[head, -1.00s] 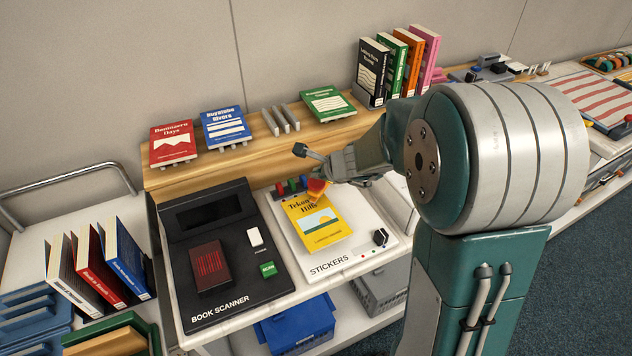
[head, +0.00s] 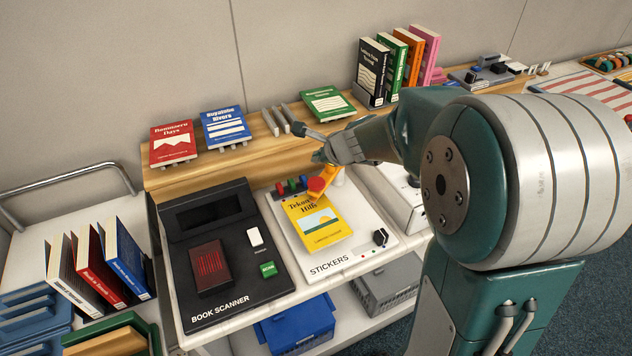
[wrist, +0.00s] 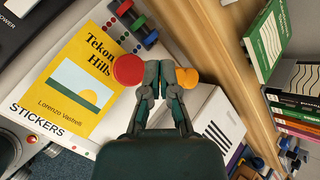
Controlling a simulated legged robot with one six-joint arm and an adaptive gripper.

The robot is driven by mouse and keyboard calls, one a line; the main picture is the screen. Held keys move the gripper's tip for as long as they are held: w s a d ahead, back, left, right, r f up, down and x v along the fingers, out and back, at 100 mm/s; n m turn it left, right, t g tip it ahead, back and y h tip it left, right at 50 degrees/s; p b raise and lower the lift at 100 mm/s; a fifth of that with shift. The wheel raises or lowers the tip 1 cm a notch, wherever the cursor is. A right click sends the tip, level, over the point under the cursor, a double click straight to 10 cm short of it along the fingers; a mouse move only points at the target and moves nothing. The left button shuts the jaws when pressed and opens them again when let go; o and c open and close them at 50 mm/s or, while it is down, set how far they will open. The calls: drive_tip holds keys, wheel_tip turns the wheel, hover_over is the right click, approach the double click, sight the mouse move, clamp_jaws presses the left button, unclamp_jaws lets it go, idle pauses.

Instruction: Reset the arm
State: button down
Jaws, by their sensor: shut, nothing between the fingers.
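My gripper (wrist: 160,72) is shut and empty, its fingers together in the wrist view. In the head view my gripper (head: 322,156) hangs above the back of the sticker station, apart from any book. Beneath it an orange arm (head: 325,184) with a red disc (head: 316,183) reaches over the top edge of a yellow book (head: 320,222). The yellow book lies flat on the white STICKERS board (head: 345,262). In the wrist view the fingers hide part of the orange arm, between the red disc (wrist: 127,69) and its orange end (wrist: 188,77).
A black book scanner (head: 225,290) stands left of the board. The wooden shelf (head: 260,157) behind holds a red book (head: 172,143), a blue book (head: 223,127), a green book (head: 328,102) and several upright books (head: 400,70). A trolley with upright books (head: 100,265) is at left.

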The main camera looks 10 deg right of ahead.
idle(0.5)
drive_tip(key=s+a+r+n+g, duration=0.1)
drive_tip(key=s+a+r+n, duration=0.15)
drive_tip(key=s+n, duration=0.35)
drive_tip(key=s+a+r+n+g, duration=0.1)
drive_tip(key=s+a+r+n, duration=0.1)
drive_tip(key=s+r+n, duration=0.4)
drive_tip(key=s+d+n+h, duration=0.1)
drive_tip(key=s+d+n, duration=0.1)
drive_tip(key=s+n, duration=0.3)
drive_tip(key=s+d+n+h, duration=0.2)
drive_tip(key=s+n, duration=0.3)
drive_tip(key=s, duration=0.6)
drive_tip(key=shift+s+f+g+h, duration=0.3)
drive_tip(key=shift+s+f+g, duration=0.05)
drive_tip(key=shift+f+g, duration=0.05)
